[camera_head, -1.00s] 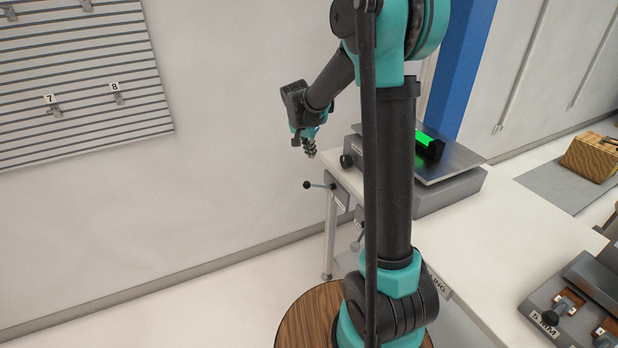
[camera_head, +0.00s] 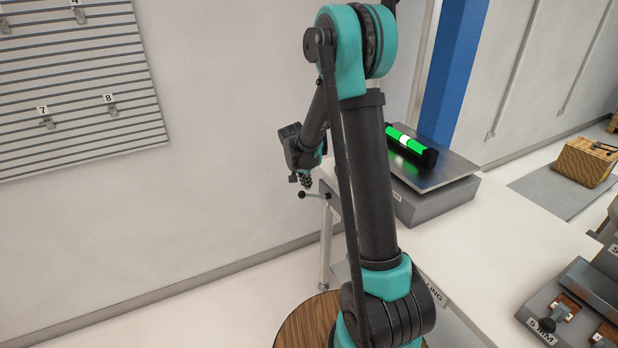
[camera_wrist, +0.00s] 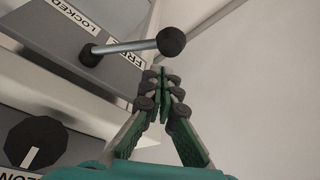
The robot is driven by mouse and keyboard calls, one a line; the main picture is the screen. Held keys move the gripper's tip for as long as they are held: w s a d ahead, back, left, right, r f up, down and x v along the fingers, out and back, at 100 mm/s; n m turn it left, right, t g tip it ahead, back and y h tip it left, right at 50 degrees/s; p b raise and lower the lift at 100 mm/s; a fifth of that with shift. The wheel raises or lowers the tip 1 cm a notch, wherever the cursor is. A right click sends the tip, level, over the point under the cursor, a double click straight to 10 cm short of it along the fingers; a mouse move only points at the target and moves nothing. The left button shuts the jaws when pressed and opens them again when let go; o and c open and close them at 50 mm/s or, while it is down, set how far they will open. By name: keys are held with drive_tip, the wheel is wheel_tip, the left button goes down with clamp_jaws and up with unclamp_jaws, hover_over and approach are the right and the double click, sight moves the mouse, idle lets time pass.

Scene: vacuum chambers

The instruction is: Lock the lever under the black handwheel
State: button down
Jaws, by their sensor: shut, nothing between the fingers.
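The lever is a grey rod with a black ball knob (camera_wrist: 172,42), fixed by a dark pivot to a grey panel in the wrist view. The rod lies across the FREE label (camera_wrist: 130,62); the LOCKED label (camera_wrist: 73,17) is further up and left. The black handwheel (camera_wrist: 36,142) with a white mark is at the lower left. My gripper (camera_wrist: 160,72) is shut and empty, its tips just below the knob in the picture; I cannot tell whether they touch. In the head view my gripper (camera_head: 305,182) is just above the lever knob (camera_head: 302,194) at the table's end.
The white table (camera_head: 500,240) carries a grey block with a metal plate (camera_head: 450,172) and a green-lit black cylinder (camera_head: 410,143). Grey fixtures (camera_head: 560,310) stand at the right. A slatted wall panel (camera_head: 80,90) is at the left.

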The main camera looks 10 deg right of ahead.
sight(304, 193)
drive_tip(key=shift+s+a, duration=0.3)
drive_tip(key=shift+s, duration=0.15)
drive_tip(key=shift+s+a+n, duration=0.15)
drive_tip(key=shift+s+n, duration=0.05)
drive_tip(key=shift+n, duration=0.1)
drive_tip(key=shift+s, duration=0.1)
drive_tip(key=shift+s+a+n, duration=0.15)
drive_tip(key=shift+s+n, duration=0.1)
drive_tip(key=shift+n, duration=0.25)
drive_tip(key=s+n, duration=0.1)
drive_tip(key=s+n+y, duration=0.1)
drive_tip(key=n, duration=0.1)
drive_tip(key=s+n+y, duration=0.1)
drive_tip(key=n, duration=0.1)
drive_tip(key=shift+s+a+t, duration=0.2)
drive_tip(key=shift+a+t, duration=0.05)
drive_tip(key=shift+t, duration=0.15)
drive_tip(key=s+n, duration=0.1)
drive_tip(key=n, duration=0.1)
drive_tip(key=s+d+n+y, duration=0.1)
drive_tip(key=s+n, duration=0.1)
drive_tip(key=s+n+y, duration=0.1)
drive_tip(key=n, duration=0.1)
drive_tip(key=shift+s+d, duration=0.4)
